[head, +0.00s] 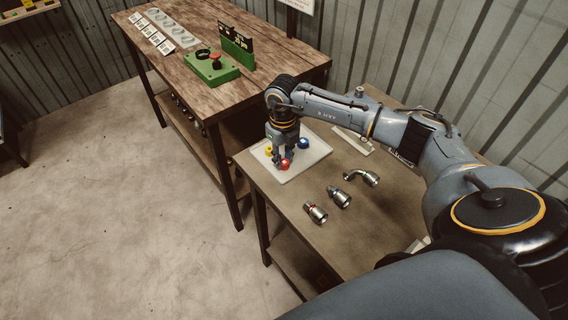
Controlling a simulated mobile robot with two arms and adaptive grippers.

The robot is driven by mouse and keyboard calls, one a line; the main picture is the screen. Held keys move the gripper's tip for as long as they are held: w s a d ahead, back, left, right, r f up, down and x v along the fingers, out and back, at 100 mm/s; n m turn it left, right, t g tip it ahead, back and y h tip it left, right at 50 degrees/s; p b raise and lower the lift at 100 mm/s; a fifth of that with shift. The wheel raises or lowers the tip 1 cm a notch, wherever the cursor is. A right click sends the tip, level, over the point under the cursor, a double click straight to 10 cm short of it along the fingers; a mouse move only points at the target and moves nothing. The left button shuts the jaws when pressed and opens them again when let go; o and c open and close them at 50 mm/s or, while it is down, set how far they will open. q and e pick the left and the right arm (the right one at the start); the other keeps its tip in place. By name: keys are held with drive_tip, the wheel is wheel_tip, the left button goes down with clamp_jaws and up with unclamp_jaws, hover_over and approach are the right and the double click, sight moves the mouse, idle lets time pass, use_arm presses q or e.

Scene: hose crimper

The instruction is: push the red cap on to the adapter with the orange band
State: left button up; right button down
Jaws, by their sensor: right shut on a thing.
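My right gripper (285,158) points down over a white tray and is shut on the red cap (285,165), at or just above the tray surface; I cannot tell whether it touches. Three metal adapters lie on the brown table to the right of the tray. The nearest adapter (316,213) shows a reddish or orange band at its upper left end. The middle adapter (339,197) seems to have a bluish band. The farthest adapter (362,177) is bent like an elbow, its band colour hard to make out. My left gripper is out of view.
The white tray (312,160) also holds a yellow cap (268,150) and a blue cap (304,143). A pale flat piece (352,141) lies behind. A wooden bench (190,88) at the left bears a green box with a red button (211,67). The table front is clear.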

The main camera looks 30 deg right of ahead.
sight(283, 161)
wheel_tip(283, 161, up, 7)
drive_tip(key=p, duration=0.3)
drive_tip(key=shift+f+p, duration=0.2)
drive_tip(key=shift+p, duration=0.2)
drive_tip(key=shift+a, duration=0.1)
